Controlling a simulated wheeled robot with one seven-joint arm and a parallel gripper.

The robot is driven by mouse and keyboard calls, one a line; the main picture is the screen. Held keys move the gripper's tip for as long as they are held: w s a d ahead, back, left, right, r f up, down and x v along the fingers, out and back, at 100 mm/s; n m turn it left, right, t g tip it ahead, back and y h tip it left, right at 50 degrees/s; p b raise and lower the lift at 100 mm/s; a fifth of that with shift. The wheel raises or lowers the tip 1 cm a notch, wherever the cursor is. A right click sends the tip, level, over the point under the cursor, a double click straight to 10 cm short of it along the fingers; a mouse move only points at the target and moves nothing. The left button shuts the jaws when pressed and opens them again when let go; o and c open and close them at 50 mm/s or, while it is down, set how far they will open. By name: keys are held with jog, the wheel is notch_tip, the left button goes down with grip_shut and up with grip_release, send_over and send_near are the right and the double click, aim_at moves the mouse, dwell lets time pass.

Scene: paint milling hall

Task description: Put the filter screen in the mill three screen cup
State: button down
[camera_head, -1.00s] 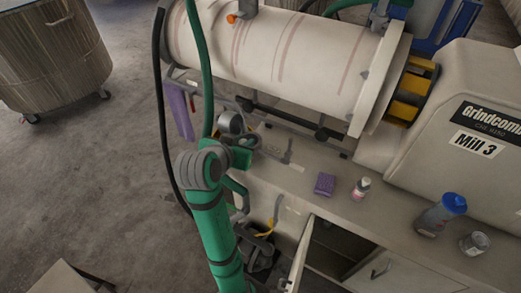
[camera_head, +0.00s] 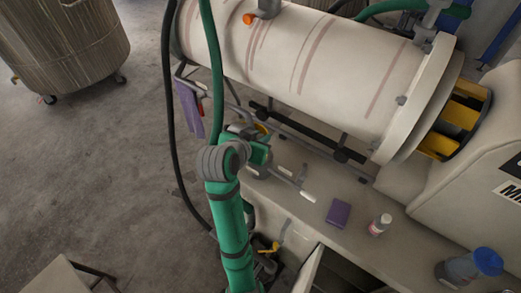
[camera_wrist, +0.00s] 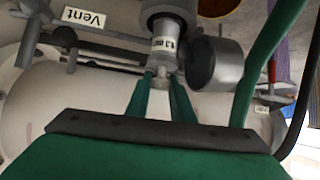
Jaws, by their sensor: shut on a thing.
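My gripper (camera_wrist: 160,98) has its two green fingers closed on a small pale tab in the wrist view. The tab appears to belong to the filter screen (camera_wrist: 165,27), a dark grey round piece with a small white label, just beyond the fingertips. A grey round cup-like part (camera_wrist: 214,65) sits close to its right; I cannot tell whether they touch. In the head view my gripper (camera_head: 258,150) is over the bench's left end, below the big drum, and my arm mostly hides the screen. I cannot make out which part is the mill three screen cup.
The cream mill drum (camera_head: 310,60) hangs above the bench (camera_head: 290,205). A purple block (camera_head: 338,213), a small bottle (camera_head: 379,225) and a blue-capped bottle (camera_head: 465,268) stand on the bench. A green hose (camera_head: 213,70) and a black hose (camera_head: 170,110) run down beside my arm.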

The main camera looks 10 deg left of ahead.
jog(key=shift+f, duration=2.65)
jog(key=shift+f, duration=0.15)
jog(key=c, duration=1.5)
grip_release()
jog(key=shift+c, duration=0.2)
